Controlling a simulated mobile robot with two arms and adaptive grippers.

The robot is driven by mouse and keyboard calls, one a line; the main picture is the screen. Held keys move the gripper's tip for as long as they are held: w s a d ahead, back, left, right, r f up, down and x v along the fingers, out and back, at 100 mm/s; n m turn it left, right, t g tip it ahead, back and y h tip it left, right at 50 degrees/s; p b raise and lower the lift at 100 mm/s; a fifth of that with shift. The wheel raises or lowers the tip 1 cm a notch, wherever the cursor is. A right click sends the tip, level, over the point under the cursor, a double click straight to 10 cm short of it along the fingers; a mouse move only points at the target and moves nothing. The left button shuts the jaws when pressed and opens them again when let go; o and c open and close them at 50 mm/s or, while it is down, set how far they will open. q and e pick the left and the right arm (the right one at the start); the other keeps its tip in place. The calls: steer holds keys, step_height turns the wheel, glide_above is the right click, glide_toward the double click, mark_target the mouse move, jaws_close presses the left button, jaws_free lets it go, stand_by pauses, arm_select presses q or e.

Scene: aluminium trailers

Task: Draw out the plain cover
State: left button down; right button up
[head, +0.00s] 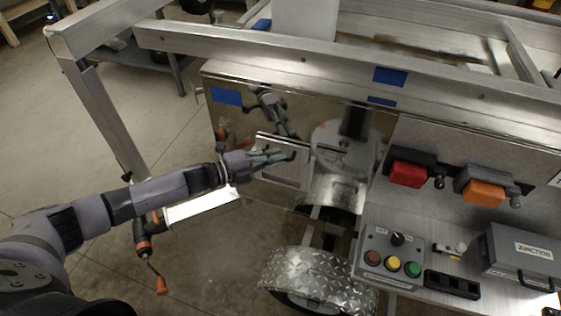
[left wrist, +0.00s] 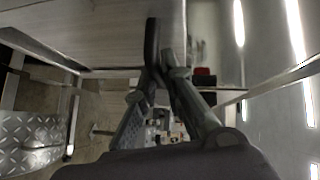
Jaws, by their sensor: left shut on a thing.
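The plain cover (head: 287,178) appears to be the small bright metal plate at the polished side panel (head: 235,120) of the trailer, left of the middle in the head view. My left gripper (head: 290,155) reaches in from the left and is shut at its upper edge. In the left wrist view the fingers (left wrist: 158,50) come together beside a pale flat surface (left wrist: 100,30); the gripped edge is mostly hidden by them. How far the cover stands out from the panel is unclear. My right gripper is in neither view.
The polished panel mirrors my arm. To the right are a red latch-like part (head: 408,174), an orange one (head: 483,191), a button box (head: 392,256) and a grey junction box (head: 522,256). A tread-plate fender (head: 318,275) lies below. Open floor (head: 215,265) is at lower left.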

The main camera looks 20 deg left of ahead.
arm_select(q)
step_height(320, 180, up, 13)
steer(key=p, duration=1.1)
steer(key=shift+r, duration=0.1)
stand_by(0.4)
